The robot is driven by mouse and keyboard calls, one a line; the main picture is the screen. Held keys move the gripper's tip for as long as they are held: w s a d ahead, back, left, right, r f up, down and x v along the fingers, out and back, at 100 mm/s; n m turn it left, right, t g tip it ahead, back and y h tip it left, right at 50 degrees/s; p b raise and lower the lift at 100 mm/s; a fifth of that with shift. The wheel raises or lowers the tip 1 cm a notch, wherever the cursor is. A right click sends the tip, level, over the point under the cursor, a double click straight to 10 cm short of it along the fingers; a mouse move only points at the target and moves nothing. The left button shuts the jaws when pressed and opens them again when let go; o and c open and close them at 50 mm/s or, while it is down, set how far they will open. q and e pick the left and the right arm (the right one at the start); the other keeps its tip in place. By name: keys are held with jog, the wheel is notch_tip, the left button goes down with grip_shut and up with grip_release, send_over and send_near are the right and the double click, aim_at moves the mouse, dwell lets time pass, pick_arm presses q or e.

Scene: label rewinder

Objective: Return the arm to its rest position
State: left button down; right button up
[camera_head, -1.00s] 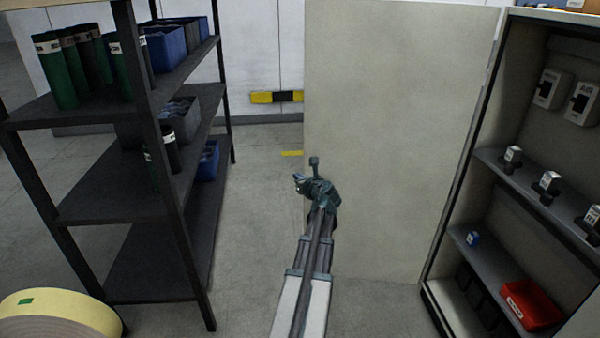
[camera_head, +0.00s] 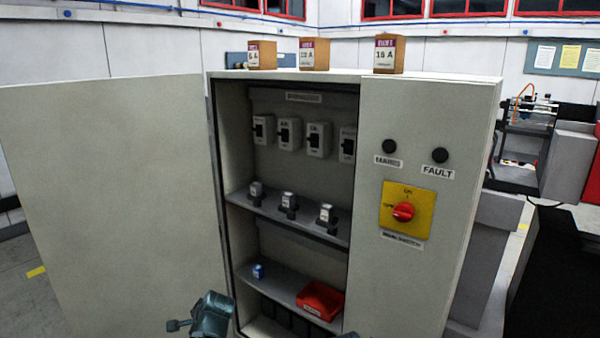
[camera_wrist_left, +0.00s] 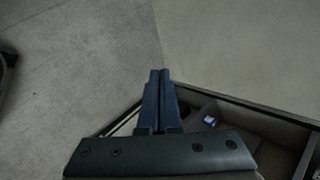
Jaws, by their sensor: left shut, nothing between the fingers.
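My left gripper (camera_wrist_left: 158,85) is shut and empty in the left wrist view, its two dark fingers together over the grey floor by the cabinet's open door. In the head view a teal part of my left arm's end (camera_head: 210,315) shows at the bottom edge, in front of the cabinet's lower left. The fingers themselves cannot be made out there. The rest of the left arm is below the frame. A small dark piece shows at the bottom edge to the right; I cannot tell what it is.
The cabinet (camera_head: 430,270) stands open, its door (camera_head: 110,200) swung left. Inside are several switches, small units on a shelf, a blue piece (camera_head: 258,271) and a red bin (camera_head: 320,300). Boxes, including one marked 16 A (camera_head: 389,55), stand on top.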

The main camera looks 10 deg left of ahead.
pick_arm(q)
jog(key=s+d+f+n+g+h, duration=0.15)
jog(key=s+d, duration=0.35)
jog(key=d, duration=0.5)
jog(key=s+d+f+n+g+h, duration=0.1)
jog(key=s+d+n+h, duration=0.15)
jog(key=s+d, duration=0.45)
jog(key=s+d+f+n+g+h, duration=0.1)
jog(key=s+d+f+n+g, duration=0.15)
jog(key=d, duration=0.95)
notch_tip(320, 180, up, 14)
jog(key=s+t+p, duration=0.1)
jog(key=p, duration=1.2)
jog(key=shift+r, duration=0.15)
jog(key=shift+d, duration=0.1)
